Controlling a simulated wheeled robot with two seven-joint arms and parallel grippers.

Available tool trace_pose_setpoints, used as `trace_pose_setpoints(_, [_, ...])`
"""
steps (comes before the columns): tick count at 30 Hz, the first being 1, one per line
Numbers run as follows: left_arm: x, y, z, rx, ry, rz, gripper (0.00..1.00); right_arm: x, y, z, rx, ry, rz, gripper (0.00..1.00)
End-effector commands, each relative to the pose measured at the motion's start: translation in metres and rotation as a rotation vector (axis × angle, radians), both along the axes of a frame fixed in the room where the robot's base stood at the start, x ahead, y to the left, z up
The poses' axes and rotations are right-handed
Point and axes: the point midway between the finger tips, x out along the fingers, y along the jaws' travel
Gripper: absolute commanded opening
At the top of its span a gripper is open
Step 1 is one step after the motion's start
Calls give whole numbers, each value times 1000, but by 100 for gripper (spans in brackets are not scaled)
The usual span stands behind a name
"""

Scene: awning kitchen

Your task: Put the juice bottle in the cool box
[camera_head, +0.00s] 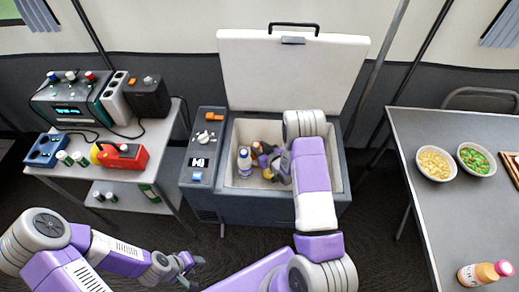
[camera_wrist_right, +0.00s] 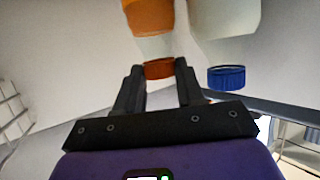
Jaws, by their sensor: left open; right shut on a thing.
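The cool box (camera_head: 270,207) stands open in the middle of the head view, its white lid (camera_head: 285,75) raised at the back. My right arm reaches into it from above. In the right wrist view my right gripper (camera_wrist_right: 159,70) is shut on an orange bottle with a red-brown cap (camera_wrist_right: 150,18), taken as the juice bottle, its fingers around the cap end. In the head view the arm and gripper largely hide this bottle inside the box; whether it touches the floor I cannot tell. My left gripper (camera_head: 190,268) is open and empty, low in front of the side table.
A white bottle with a blue cap (camera_head: 244,163) stands inside the box, left of my right gripper. A side table (camera_head: 168,150) with devices is at the left. The right table (camera_head: 425,190) holds two bowls and a lying bottle (camera_head: 485,272).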

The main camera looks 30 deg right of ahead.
Motion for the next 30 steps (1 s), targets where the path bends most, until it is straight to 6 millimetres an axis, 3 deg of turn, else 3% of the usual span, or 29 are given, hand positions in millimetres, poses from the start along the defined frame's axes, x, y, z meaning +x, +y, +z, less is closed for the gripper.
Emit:
trace_pose_setpoints(7, [0,0,-5,0,0,0,43,0,0,-3,-1,-3,0,0])
trace_pose_setpoints(8, [0,0,-5,0,0,0,43,0,0,-4,0,0,0,39])
trace_pose_setpoints(13, [0,0,-3,0,0,0,43,0,0,-3,0,1,0,63])
trace_pose_setpoints(24, [0,0,2,0,0,0,43,0,0,3,-1,1,1,63])
trace_pose_setpoints(30, [0,0,14,0,0,0,43,-32,-3,16,2,4,-3,63])
